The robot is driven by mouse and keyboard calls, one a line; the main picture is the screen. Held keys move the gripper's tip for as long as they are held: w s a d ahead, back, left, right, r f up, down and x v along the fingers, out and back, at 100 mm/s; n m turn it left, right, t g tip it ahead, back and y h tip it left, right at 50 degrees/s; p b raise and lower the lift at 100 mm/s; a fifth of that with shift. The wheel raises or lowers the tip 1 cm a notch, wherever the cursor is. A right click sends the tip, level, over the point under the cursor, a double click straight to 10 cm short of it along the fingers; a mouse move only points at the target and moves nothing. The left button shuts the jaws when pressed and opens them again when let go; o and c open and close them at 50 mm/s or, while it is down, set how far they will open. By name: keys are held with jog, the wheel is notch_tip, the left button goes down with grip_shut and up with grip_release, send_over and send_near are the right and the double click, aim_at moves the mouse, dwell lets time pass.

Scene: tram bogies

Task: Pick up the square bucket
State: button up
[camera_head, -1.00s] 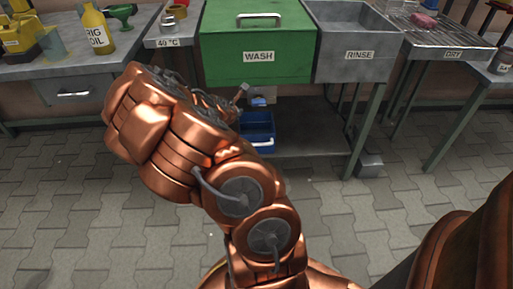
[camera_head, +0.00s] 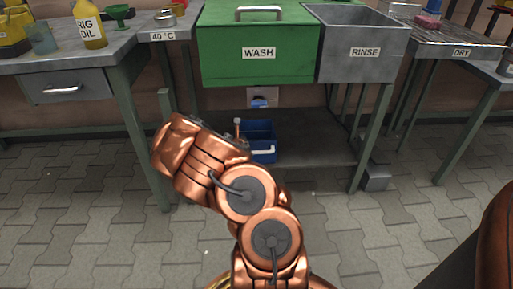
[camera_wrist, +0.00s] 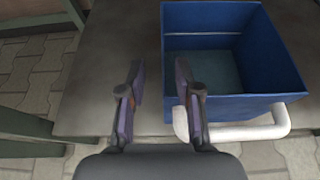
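The square bucket is a blue open-topped box (camera_head: 262,137) with a white handle. It stands on the low shelf under the green WASH basin, partly hidden by my arm in the head view. In the wrist view the blue bucket (camera_wrist: 240,105) is upright at the upper right, looks empty inside, and its white handle (camera_wrist: 245,131) sticks out from the near side. My gripper (camera_wrist: 162,80) is open, with nothing between its fingers. The right finger overlaps the bucket's left edge and handle end in the picture; I cannot tell whether they touch. The left finger is over bare shelf.
The grey low shelf (camera_head: 310,150) is clear to the right of the bucket. The green WASH basin (camera_head: 258,50) and grey RINSE basin (camera_head: 362,50) are above it. Table legs (camera_head: 370,140) stand on both sides.

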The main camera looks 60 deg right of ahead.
jog(key=shift+d+r+b+x, duration=0.1)
jog(key=shift+r+b+x, duration=0.1)
jog(key=shift+b+x, duration=0.9)
jog(key=shift+d+r+b+x, duration=0.15)
jog(key=shift+r+b+x, duration=0.2)
jog(key=shift+x, duration=1.45)
jog(key=shift+f, duration=0.1)
grip_shut()
